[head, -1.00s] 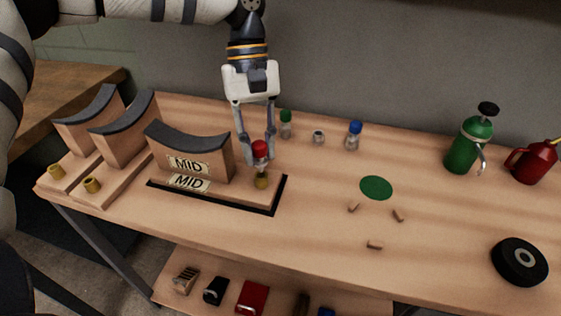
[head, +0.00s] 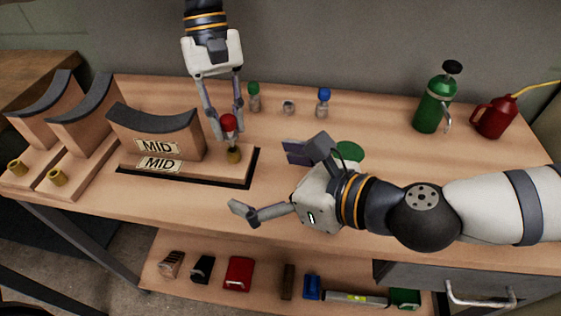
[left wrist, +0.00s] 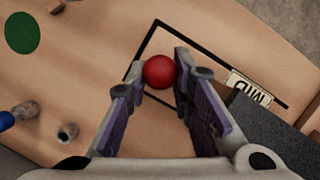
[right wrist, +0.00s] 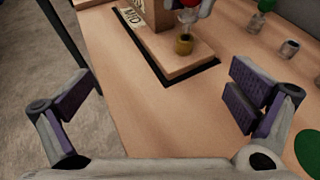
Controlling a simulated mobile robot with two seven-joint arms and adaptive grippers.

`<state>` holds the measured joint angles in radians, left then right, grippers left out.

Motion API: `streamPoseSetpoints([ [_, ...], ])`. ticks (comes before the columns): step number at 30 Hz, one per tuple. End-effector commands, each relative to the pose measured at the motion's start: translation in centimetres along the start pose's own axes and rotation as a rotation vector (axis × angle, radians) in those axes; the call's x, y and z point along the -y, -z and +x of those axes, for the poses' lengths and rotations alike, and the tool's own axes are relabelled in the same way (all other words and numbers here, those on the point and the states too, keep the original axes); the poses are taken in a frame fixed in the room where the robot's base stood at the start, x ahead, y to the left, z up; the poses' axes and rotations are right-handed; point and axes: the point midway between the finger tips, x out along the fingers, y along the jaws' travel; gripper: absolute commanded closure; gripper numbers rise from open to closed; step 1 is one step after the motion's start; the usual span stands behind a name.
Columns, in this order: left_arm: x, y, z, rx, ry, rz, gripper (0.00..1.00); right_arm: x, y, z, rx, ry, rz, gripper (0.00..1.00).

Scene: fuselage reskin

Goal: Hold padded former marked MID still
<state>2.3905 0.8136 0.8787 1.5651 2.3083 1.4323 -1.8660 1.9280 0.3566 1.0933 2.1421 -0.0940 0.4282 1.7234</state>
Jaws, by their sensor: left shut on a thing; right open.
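The padded former marked MID (head: 155,145) is a wooden block with a curved dark pad, upright on its wooden base inside a black outline on the bench. A red knob (head: 229,122) stands over a brass bushing (head: 233,156) at the base's right end. My left gripper (head: 226,136) is shut on the red knob, which shows between its fingers in the left wrist view (left wrist: 159,72). My right gripper (head: 268,182) is open and empty, right of the former's base; its spread fingers show in the right wrist view (right wrist: 160,92). The base (right wrist: 192,62) lies beyond them.
Two more padded formers (head: 85,120) stand left. Green-capped (head: 254,97) and blue-capped (head: 323,102) bottles stand behind. A green disc (head: 350,153) lies partly hidden by my right arm. A green pump can (head: 433,105) and red oil can (head: 494,117) stand at the back right.

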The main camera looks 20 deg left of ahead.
Motion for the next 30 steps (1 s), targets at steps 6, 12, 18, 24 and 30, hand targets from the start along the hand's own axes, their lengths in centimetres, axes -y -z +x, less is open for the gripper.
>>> streamPoseSetpoints([
  [6, 0.0, 0.0, 0.0, 0.0, -0.001, 0.0, 1.0, 2.9, -0.3, 0.1, 0.02, 0.04, -0.014, 0.0],
  [12, 0.0, 0.0, 0.0, 0.0, 0.0, 0.0, 1.0, 2.9, -0.3, 4.7, 0.019, 0.038, -0.015, 0.0],
  [18, 0.0, 0.0, 0.0, 0.0, -0.001, 0.0, 1.0, 3.1, -0.4, 9.0, 0.019, 0.039, -0.014, 0.0],
  [24, 0.0, 0.0, 0.0, -0.001, -0.001, 0.0, 1.0, 3.2, -0.5, 11.1, 0.019, 0.039, -0.014, 0.0],
  [30, 0.0, 0.0, 0.0, 0.0, -0.001, 0.0, 1.0, 3.3, -0.5, 11.3, 0.019, 0.04, -0.013, 0.0],
])
